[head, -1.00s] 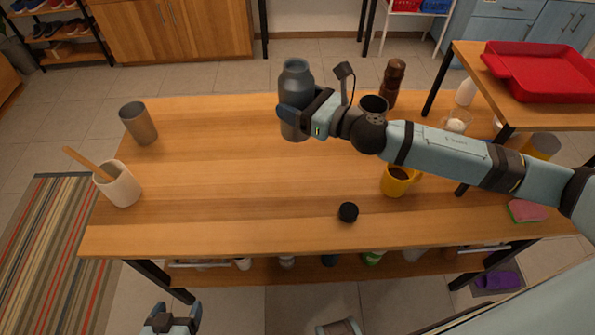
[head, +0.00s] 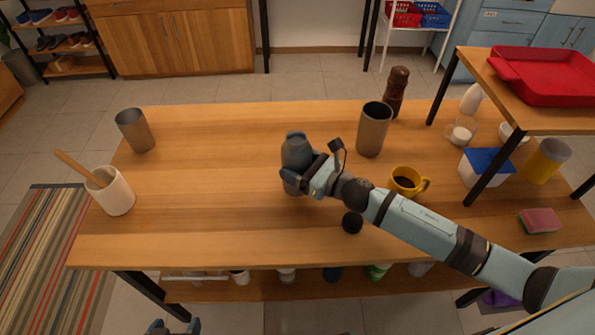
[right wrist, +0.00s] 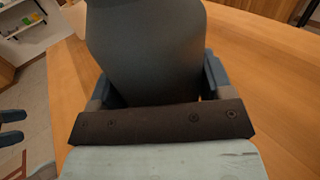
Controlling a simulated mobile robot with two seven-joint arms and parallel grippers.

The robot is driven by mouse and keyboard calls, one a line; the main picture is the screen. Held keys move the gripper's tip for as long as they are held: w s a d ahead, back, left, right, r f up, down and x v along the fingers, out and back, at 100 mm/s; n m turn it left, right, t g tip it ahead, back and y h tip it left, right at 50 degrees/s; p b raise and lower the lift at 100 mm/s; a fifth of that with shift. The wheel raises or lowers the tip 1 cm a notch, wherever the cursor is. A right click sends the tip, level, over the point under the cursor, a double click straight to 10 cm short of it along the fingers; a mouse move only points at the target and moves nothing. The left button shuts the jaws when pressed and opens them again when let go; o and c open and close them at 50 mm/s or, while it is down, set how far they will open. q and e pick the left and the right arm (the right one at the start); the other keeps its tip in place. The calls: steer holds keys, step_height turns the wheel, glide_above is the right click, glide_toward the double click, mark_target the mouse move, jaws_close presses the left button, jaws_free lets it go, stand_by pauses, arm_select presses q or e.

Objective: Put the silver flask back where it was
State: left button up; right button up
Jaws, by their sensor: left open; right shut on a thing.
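The silver flask (head: 295,152) is a grey bottle, roughly upright over the middle of the wooden table (head: 220,210). My right gripper (head: 298,178) is shut on the flask's body from the right side. I cannot tell whether the flask's base touches the table. The flask fills the middle of the right wrist view (right wrist: 150,50), between the fingers. A small black cap (head: 352,223) lies on the table below my right forearm. My left gripper (head: 172,328) is at the bottom edge of the head view, open, empty and mostly cut off, off the table's front.
A metal tumbler (head: 374,130), a pepper mill (head: 396,92) and a yellow mug (head: 406,181) stand right of the flask. At the left are another metal tumbler (head: 135,131) and a white crock (head: 112,193). A raised shelf with a red tray (head: 548,78) stands right. The table's centre left is clear.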

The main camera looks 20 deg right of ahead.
step_height(320, 180, down, 2)
steer(key=shift+f, duration=0.15)
steer(key=shift+f+b, duration=0.15)
steer(key=shift+b, duration=0.2)
steer(key=o, duration=1.3)
